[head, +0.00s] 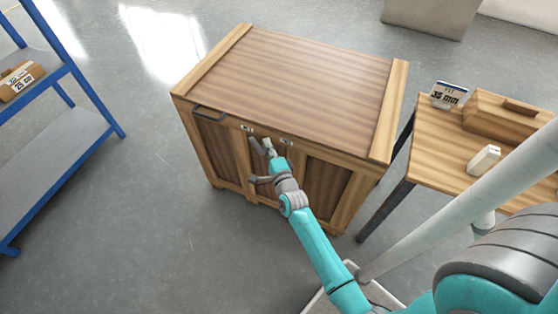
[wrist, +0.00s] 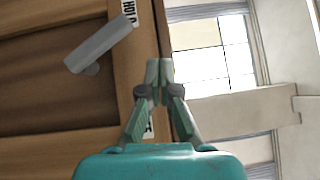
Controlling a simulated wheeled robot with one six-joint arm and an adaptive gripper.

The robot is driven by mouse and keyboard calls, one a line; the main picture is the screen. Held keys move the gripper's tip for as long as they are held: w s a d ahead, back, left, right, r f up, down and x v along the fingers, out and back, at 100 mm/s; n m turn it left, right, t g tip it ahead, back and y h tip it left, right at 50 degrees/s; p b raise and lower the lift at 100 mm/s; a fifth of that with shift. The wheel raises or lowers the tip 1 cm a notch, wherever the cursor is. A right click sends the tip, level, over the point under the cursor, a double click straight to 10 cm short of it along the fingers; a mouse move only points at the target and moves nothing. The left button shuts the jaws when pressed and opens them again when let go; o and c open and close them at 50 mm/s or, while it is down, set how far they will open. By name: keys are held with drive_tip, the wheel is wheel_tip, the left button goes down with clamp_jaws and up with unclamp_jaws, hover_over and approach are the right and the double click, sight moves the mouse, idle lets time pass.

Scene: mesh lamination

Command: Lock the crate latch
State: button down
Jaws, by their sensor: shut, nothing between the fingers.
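The wooden crate (head: 310,75) stands on the floor in the middle of the head view, its lid down. The latch is a grey lever (wrist: 100,45) on the crate's front; in the wrist view it slants, neither along nor square to the wooden rail. In the head view the lever (head: 255,145) is small, just left of my gripper. My gripper (head: 269,146) is at the crate's front, below the lid edge. In the wrist view my gripper's fingertips (wrist: 158,70) are together and empty, to the right of the lever and apart from it in the picture.
A black handle (head: 210,113) juts from the crate's upper front left. Small white labels (head: 287,141) sit on the front rail. A wooden table (head: 430,155) with a box and a white item stands right; a blue-framed shelf (head: 70,150) stands left. Floor between shelf and crate is clear.

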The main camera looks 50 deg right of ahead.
drive_tip(key=s+a+r, duration=0.3)
drive_tip(key=s+a, duration=0.1)
drive_tip(key=s, duration=0.3)
drive_tip(key=shift+s+r, duration=0.15)
idle(0.6)
drive_tip(key=s+a+n+y, duration=0.2)
drive_tip(key=s+a+n, duration=0.4)
drive_tip(key=s, duration=0.3)
drive_tip(key=s+a+n+y, duration=0.2)
drive_tip(key=s+a+n, duration=0.45)
drive_tip(key=s, duration=0.35)
drive_tip(key=s+a+r+n+g+y, duration=0.1)
drive_tip(key=s+a+r+n+y, duration=0.1)
drive_tip(key=s+r+n, duration=0.3)
drive_tip(key=s+a+r+n+g+y, duration=0.1)
drive_tip(key=s+a+r+n, duration=0.3)
drive_tip(key=s, duration=0.5)
drive_tip(key=shift+s+r+n+y, duration=0.25)
drive_tip(key=shift+r+n+y, duration=0.2)
drive_tip(key=shift+n, duration=0.8)
